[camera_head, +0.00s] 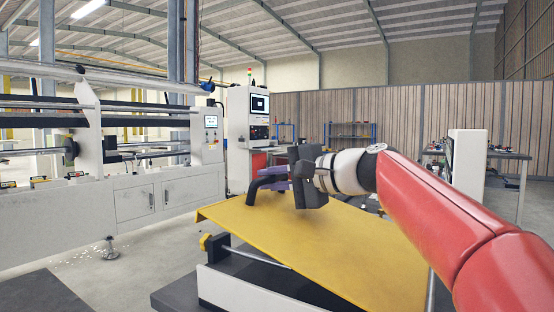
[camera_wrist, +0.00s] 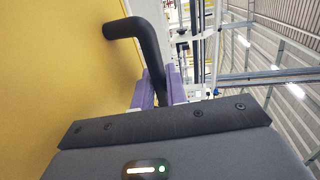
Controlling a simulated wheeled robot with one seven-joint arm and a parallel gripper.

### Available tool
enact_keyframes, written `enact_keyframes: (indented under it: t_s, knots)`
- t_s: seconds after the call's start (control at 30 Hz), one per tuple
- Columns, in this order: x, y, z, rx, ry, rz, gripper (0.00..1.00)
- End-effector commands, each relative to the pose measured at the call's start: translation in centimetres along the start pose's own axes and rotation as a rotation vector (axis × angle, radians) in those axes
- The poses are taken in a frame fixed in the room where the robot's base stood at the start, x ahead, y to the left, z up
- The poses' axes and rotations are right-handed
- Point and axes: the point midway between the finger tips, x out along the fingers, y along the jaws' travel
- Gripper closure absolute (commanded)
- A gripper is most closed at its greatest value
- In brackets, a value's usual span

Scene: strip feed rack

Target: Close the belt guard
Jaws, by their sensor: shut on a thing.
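The belt guard is a flat yellow panel (camera_head: 330,235) with a black bar handle (camera_head: 254,190) near its far edge. The panel stands raised and tilted above a dark and white base, with a gap showing at its front left. In the wrist view the yellow panel (camera_wrist: 60,75) fills the left side, and the bent black handle (camera_wrist: 125,29) rises from it. My gripper (camera_head: 272,184) has its purple fingers shut around the handle. In the wrist view the fingers (camera_wrist: 160,92) lie on both sides of the bar. The handle's far end is hidden by my gripper.
A white base block (camera_head: 245,293) and a metal rod (camera_head: 262,257) lie under the panel, with a yellow knob (camera_head: 204,242) at its left corner. A long white machine (camera_head: 150,197) stands at the left. Open floor (camera_head: 150,250) separates them.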

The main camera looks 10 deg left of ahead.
Motion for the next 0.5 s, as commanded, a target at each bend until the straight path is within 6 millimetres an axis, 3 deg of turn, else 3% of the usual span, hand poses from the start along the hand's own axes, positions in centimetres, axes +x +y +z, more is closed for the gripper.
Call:
enact_keyframes:
  t_s: [0.5]
  knots:
    - [0.42, 0.89, 0.02, 0.000, -0.002, 0.032, 1.00]
